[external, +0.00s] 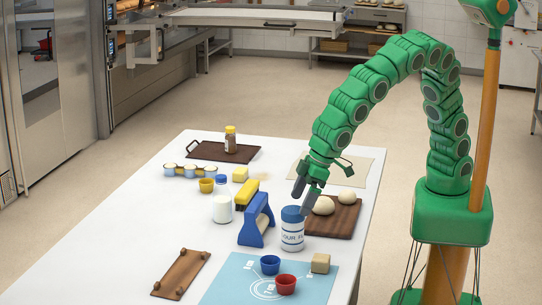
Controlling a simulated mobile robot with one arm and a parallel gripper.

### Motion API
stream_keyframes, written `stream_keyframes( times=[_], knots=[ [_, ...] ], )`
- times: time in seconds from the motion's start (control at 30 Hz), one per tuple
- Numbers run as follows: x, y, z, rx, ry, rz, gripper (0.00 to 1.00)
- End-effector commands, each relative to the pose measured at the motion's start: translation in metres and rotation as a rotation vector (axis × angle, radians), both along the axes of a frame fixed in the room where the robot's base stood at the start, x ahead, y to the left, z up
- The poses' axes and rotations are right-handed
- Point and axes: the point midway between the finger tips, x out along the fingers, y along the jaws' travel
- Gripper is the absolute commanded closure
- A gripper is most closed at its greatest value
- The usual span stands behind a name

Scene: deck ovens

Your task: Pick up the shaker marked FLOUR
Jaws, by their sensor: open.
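A white shaker with a blue lid (292,232) stands upright on the white table, right of the blue stand. Its label is partly legible and ends in "OUR", with more marks after it. My gripper (304,197) is open, with its fingers pointing down just above and to the right of the lid in the picture. Whether a finger touches the shaker cannot be told. Another shaker with a yellow lid and brown contents (230,141) stands on a dark tray (198,151) at the back.
A wooden board (345,222) with dough balls lies right of the shaker. A blue stand with a yellow brush (256,215) and a white jar (222,209) are to its left. A blue cup (270,265), red cup (286,284) and beige block (320,263) are on a light-blue mat in front.

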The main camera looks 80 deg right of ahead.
Motion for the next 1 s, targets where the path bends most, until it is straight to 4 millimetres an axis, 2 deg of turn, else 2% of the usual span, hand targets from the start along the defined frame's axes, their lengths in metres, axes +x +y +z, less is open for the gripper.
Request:
stream_keyframes(
  times=[0.63,1.0],
  knots=[
    [0.013,0.010,-0.035,0.000,0.001,0.001,0.01],
    [0.029,0.018,-0.069,0.001,0.000,0.000,0.01]
  ],
)
